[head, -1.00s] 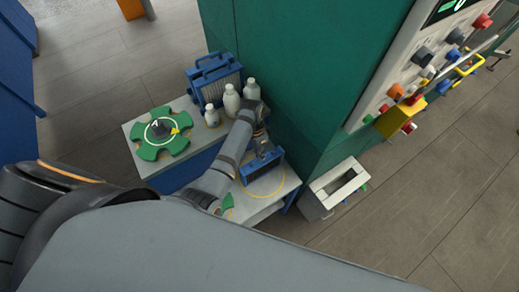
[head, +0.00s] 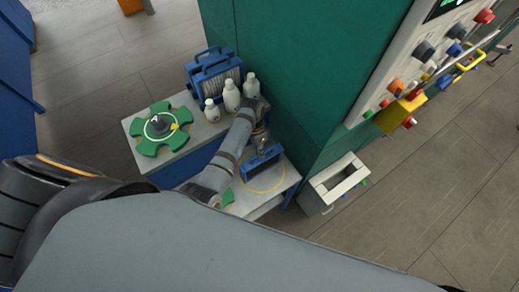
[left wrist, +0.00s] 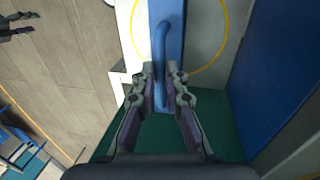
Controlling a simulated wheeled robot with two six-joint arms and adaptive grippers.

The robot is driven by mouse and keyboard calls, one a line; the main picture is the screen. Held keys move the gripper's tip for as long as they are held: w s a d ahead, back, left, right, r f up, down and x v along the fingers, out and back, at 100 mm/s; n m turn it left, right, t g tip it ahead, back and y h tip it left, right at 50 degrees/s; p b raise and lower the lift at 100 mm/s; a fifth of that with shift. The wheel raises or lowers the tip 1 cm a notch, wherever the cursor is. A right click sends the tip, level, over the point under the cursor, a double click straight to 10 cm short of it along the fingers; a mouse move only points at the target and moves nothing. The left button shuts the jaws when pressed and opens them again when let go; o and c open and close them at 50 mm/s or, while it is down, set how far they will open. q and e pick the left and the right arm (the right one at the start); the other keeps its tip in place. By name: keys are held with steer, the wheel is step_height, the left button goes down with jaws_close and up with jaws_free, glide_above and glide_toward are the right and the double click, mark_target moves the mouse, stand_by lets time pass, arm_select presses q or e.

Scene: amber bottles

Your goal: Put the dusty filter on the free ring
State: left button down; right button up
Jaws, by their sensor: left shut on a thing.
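My left gripper (head: 262,138) is shut on the handle of a blue-framed filter (head: 262,160) with a dark face. Its blue handle (left wrist: 160,60) runs between the fingers (left wrist: 165,90) in the left wrist view. The filter is over a yellow ring (head: 272,188) on the grey table, which also shows on both sides of it in the wrist view (left wrist: 226,35). I cannot tell whether its base touches the table. My right gripper (left wrist: 20,24) seems to be at the wrist view's top left, fingers apart.
Another blue-framed filter (head: 215,80) with pale pleats stands at the back, beside several white bottles (head: 231,97). A green lobed disc (head: 150,146) with a grey knob lies at the left. A green cabinet (head: 300,70) rises close behind the ring.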

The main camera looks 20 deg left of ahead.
arm_select(q)
steer(key=shift+s+r, duration=0.1)
arm_select(e)
steer(key=shift+s+r, duration=0.15)
steer(key=shift+r, duration=0.1)
steer(key=shift+a, duration=0.35)
arm_select(q)
steer(key=shift+f, duration=0.4)
arm_select(e)
steer(key=shift+d+f, duration=0.1)
arm_select(q)
steer(key=c, duration=1.3)
jaws_free()
arm_select(e)
steer(key=shift+d, duration=0.15)
arm_select(q)
steer(key=r, duration=0.4)
steer(key=w+a+r, duration=0.1)
steer(key=r, duration=0.2)
steer(key=a+r, duration=0.1)
steer(key=r, duration=0.3)
steer(key=shift+w+r, duration=0.25)
steer(key=shift+r, duration=0.1)
